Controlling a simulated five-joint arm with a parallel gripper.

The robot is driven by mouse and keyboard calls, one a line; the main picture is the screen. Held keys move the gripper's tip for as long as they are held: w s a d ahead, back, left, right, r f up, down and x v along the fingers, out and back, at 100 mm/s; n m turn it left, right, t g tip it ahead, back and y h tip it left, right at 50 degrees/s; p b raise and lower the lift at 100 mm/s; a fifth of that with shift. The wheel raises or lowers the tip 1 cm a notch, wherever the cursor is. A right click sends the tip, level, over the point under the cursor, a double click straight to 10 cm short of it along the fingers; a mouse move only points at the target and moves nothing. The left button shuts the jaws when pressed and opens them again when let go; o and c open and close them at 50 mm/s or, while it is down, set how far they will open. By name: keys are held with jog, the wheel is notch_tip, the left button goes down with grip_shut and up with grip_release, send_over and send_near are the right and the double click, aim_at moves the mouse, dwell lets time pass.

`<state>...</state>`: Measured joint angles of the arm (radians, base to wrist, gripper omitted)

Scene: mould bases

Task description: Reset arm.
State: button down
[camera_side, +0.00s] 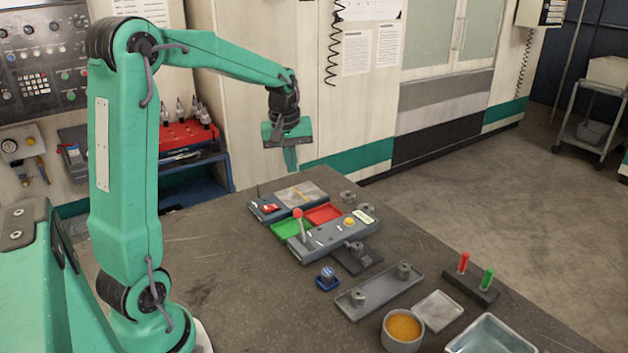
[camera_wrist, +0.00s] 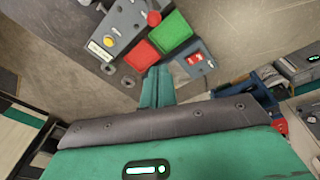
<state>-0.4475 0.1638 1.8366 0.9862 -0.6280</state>
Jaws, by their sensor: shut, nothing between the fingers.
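My gripper (camera_side: 291,160) hangs in the air above the far end of the bench, pointing down, with its fingers together and empty. In the wrist view its closed fingers (camera_wrist: 157,88) show in front of the red and green trays. My arm is raised and bent, reaching from the left side of the side view, clear of everything on the bench.
A control panel (camera_side: 325,238) with a red-knobbed lever stands by a green tray (camera_side: 287,229) and a red tray (camera_side: 324,213). Nearer lie a grey tray (camera_side: 378,296), a bowl of orange material (camera_side: 403,328) and a peg block (camera_side: 471,289). The bench's left part is clear.

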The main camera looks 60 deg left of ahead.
jog(key=s+d+r+m+t, duration=0.2)
jog(key=s+d+m, duration=0.4)
jog(key=s+d, duration=0.2)
jog(key=s+d+r+m+t, duration=0.2)
jog(key=s+d+m, duration=0.4)
jog(key=s+d, duration=0.3)
jog(key=shift+d+h, duration=0.4)
jog(key=shift+d, duration=0.55)
jog(key=shift+r, duration=0.1)
